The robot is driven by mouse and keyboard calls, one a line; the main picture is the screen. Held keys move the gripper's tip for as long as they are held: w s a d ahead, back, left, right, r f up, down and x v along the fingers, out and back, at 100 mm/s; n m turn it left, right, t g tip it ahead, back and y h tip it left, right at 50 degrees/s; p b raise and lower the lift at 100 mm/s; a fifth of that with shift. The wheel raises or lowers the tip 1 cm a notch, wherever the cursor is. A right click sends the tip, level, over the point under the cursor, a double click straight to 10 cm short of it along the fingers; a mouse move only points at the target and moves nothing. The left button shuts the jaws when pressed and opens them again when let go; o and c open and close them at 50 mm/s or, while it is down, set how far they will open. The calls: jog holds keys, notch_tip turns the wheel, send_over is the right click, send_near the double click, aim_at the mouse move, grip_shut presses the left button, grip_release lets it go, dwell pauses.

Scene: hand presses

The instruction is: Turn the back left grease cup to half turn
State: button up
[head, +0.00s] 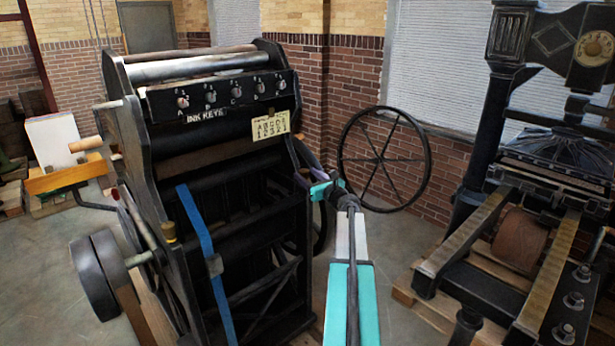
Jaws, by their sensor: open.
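My gripper (323,187), with teal parts, is at the end of my arm near the right side of the black press (225,200). It is open, and I see nothing held in it. Its fingertips are small in the view, and I cannot tell whether they touch the press. A small brass-coloured cup (168,232) sits on the press's lower left side, well apart from my gripper. I cannot tell whether it is the back left grease cup. The press's far side is hidden, and no turn mark is readable.
A spoked wheel (384,160) stands before the brick wall behind my gripper. A second press (535,190) with long rails stands at the right on a pallet. Numbered ink keys (236,92) line the black press's top. Floor (395,235) shows between the presses.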

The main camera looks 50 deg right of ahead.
jog(key=c, duration=1)
jog(key=shift+c, duration=0.2)
jog(key=shift+a+h, duration=0.15)
jog(key=shift+h, duration=0.15)
jog(key=shift+w+a+m+g+h+b, duration=0.15)
jog(key=shift+m+g+h+b, duration=0.25)
jog(key=shift+m+h+b, duration=0.35)
jog(key=shift+w+a+m+g+h+b, duration=0.1)
jog(key=shift+m+g+h+b, duration=0.35)
jog(key=shift+m+h, duration=0.4)
jog(key=shift+w+a+m+g+h+b, duration=0.1)
jog(key=shift+m+g+h+b, duration=0.35)
jog(key=shift+h, duration=0.65)
jog(key=shift+r+m, duration=0.1)
jog(key=shift+m, duration=0.15)
